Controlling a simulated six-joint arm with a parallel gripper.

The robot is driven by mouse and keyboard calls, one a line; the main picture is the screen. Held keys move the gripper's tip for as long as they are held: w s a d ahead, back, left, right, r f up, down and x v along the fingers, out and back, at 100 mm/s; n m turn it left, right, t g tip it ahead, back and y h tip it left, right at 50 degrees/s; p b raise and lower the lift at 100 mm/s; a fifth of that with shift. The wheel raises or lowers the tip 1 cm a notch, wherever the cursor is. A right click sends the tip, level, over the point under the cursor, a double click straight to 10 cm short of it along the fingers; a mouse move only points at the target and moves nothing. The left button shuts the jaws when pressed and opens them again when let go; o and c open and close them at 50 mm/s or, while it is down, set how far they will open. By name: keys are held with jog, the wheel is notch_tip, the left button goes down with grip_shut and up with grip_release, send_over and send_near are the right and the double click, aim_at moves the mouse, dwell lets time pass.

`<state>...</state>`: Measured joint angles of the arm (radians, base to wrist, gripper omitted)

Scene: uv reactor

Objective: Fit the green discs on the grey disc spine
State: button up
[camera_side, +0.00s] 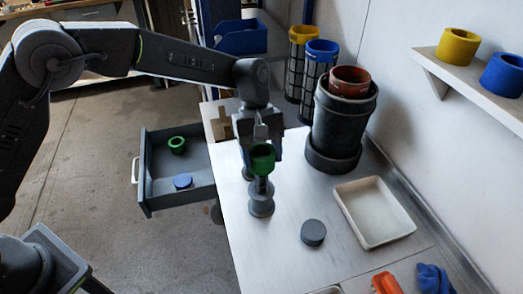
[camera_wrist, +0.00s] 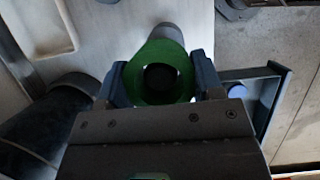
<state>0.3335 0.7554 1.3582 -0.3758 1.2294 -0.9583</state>
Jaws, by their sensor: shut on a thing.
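My gripper (camera_side: 262,152) points down and is shut on a green disc (camera_side: 262,160), a thick ring with a centre hole. In the wrist view the disc (camera_wrist: 183,70) sits between the two fingers (camera_wrist: 160,84), and a dark round shape shows within its hole. The grey disc spine (camera_side: 261,203) stands upright on the bench directly below the disc. Whether the spine's tip is inside the hole I cannot tell. A second green disc (camera_side: 177,139) lies in the open drawer (camera_side: 205,192).
The drawer also holds a blue disc (camera_side: 183,181). A black cylinder (camera_side: 336,125) stands close behind the gripper's right side. A short grey cylinder (camera_side: 313,233) and white tray (camera_side: 395,234) lie to the right. Mesh filters (camera_side: 302,65) stand at the back.

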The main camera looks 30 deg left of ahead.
jog(key=shift+f, duration=1.35)
jog(key=shift+f, duration=0.35)
jog(key=shift+f, duration=0.35)
jog(key=o, duration=1)
jog(key=v, duration=1.4)
